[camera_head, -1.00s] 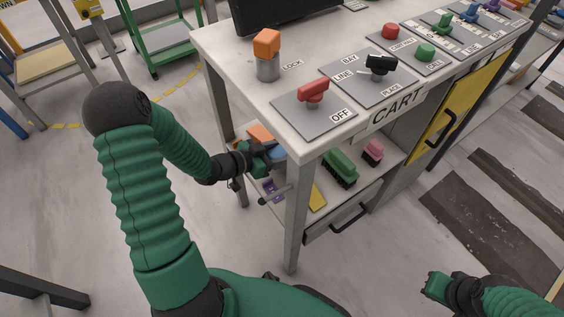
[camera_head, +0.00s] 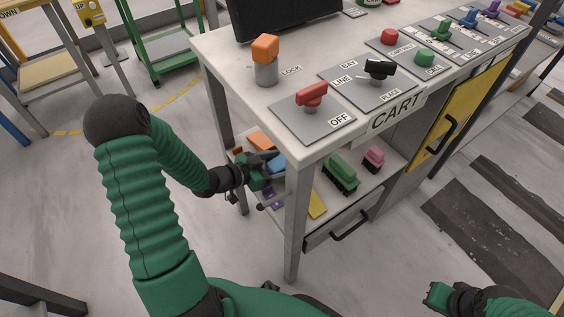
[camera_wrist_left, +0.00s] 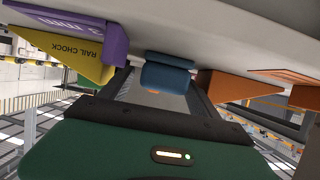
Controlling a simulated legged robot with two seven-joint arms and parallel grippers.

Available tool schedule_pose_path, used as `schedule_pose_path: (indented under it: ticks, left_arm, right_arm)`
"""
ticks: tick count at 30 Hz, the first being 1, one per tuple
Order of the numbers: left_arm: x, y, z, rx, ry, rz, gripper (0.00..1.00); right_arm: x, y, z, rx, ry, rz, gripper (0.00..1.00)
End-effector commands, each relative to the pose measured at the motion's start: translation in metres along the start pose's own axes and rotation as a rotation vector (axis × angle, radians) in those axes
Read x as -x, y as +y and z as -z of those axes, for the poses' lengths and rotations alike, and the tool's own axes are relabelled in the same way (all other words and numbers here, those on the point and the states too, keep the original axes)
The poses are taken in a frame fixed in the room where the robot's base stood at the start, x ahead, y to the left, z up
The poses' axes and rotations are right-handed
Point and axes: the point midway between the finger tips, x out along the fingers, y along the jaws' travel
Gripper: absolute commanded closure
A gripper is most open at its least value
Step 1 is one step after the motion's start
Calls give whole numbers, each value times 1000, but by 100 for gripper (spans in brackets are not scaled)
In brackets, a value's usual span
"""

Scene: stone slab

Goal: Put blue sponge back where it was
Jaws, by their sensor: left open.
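The blue sponge (camera_head: 277,163) sits on the cart's lower shelf, partly hidden by my left gripper in the head view. In the left wrist view, where the shelf surface is at the top, a blue block (camera_wrist_left: 167,75) shows between the two dark fingers. My left gripper (camera_head: 268,178) is open at the shelf's left end, with its fingers around or beside the sponge; I cannot tell whether they touch it. My right gripper (camera_head: 438,297) is at the lower right, away from the cart; its jaw opening is unclear.
An orange block (camera_head: 261,141) lies behind the sponge. Green (camera_head: 341,172) and pink (camera_head: 374,157) brushes and a yellow piece (camera_head: 317,204) share the shelf. The cart's front leg (camera_head: 297,225) stands close to my gripper. Purple (camera_wrist_left: 105,40) and yellow wedges (camera_wrist_left: 75,60) flank the wrist view's left.

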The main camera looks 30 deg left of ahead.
Motion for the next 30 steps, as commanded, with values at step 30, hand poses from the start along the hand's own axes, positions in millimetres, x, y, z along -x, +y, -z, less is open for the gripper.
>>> schedule_pose_path:
  ticks: [30]
  left_arm:
    - [110,0,1,0,1,0,29]
  right_arm:
    - [46,0,11,0,0,0,100]
